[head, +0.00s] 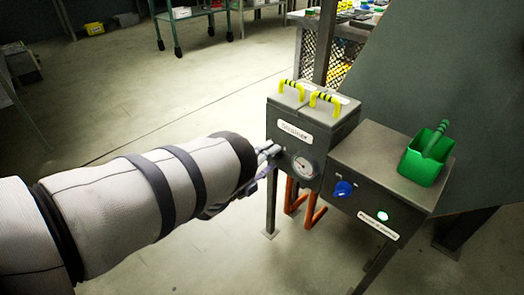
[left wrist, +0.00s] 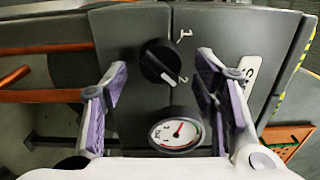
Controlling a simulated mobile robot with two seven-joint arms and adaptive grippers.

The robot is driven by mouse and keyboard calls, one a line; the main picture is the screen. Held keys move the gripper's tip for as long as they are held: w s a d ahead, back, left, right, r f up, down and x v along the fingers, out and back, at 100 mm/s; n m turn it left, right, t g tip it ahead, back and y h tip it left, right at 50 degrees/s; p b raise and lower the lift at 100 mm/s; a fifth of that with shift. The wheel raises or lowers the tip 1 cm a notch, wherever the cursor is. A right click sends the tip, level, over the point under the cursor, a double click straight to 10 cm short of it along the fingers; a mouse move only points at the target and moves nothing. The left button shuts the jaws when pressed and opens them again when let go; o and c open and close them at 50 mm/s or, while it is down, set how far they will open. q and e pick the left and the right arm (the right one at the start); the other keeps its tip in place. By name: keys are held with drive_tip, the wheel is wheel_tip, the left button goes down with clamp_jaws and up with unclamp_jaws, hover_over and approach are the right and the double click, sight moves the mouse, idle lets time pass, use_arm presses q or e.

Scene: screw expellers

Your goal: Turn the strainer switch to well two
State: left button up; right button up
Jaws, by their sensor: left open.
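The strainer (head: 318,133) is a grey box with a "Strainer" label and two yellow-and-black lid handles. Its black switch knob (left wrist: 160,62) shows in the left wrist view, with a "1" above right and a "2" below right. A white mark at the knob's lower-right edge lies close to the "2". My left gripper (head: 266,160) is at the strainer's front face, hiding the knob in the head view. In the left wrist view my left gripper (left wrist: 160,88) is open, its purple-padded fingers apart on either side of the knob. My right gripper is out of view.
A pressure gauge (left wrist: 176,131) sits just below the knob. To the right, a grey box (head: 386,170) carries a blue knob (head: 343,189), a lit green button (head: 383,215) and a green scoop (head: 428,156). Orange pipes (head: 313,212) hang below the strainer. Open floor lies to the left.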

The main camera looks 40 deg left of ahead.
use_arm(q)
drive_tip(key=s, duration=1.1)
drive_tip(key=shift+s+a, duration=0.15)
drive_tip(key=shift+a, duration=0.3)
